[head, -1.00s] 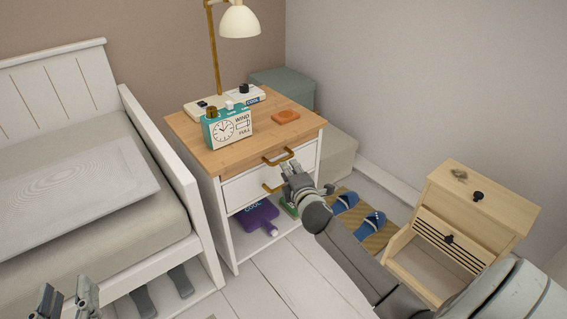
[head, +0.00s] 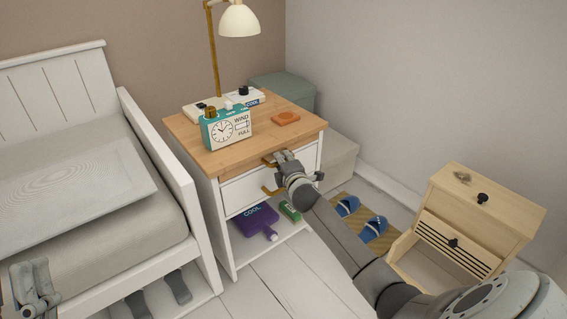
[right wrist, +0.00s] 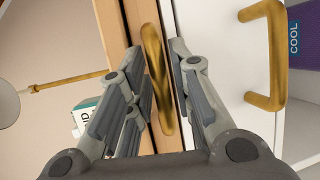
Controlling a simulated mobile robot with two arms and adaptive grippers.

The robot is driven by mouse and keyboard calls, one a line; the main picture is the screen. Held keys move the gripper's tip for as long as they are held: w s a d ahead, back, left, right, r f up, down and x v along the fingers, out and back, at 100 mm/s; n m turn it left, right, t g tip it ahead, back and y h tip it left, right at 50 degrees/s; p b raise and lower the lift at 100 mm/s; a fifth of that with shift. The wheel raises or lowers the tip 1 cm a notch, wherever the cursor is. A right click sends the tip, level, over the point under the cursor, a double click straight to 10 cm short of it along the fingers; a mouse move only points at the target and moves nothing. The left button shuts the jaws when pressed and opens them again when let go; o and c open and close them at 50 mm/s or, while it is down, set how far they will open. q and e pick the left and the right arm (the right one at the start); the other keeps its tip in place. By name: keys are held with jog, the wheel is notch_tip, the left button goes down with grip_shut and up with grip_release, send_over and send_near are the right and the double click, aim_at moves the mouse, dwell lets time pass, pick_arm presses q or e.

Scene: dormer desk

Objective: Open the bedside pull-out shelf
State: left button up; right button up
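The bedside table (head: 222,220) is white with a wooden top. A brass handle (right wrist: 155,70) sits at the wooden edge of the pull-out shelf, just under the top. A second brass handle (right wrist: 274,55) is on the white drawer front (head: 243,190) below. My right gripper (head: 283,158) is at the upper handle and covers most of it in the head view. In the right wrist view its open fingers (right wrist: 160,85) stand on either side of that handle, with gaps visible. The shelf looks closed. My left gripper (head: 33,280) is at the lower left, far from the table; its opening is unclear.
A teal clock box (head: 225,128), an orange item (head: 286,118) and a lamp (head: 238,22) stand on the table. A purple bottle (head: 255,218) lies in the open lower compartment. The bed (head: 185,190) is left; slippers (head: 347,206) and a small wooden cabinet (head: 478,205) are right.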

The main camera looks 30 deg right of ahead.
jog(key=shift+c, duration=0.2)
grip_shut()
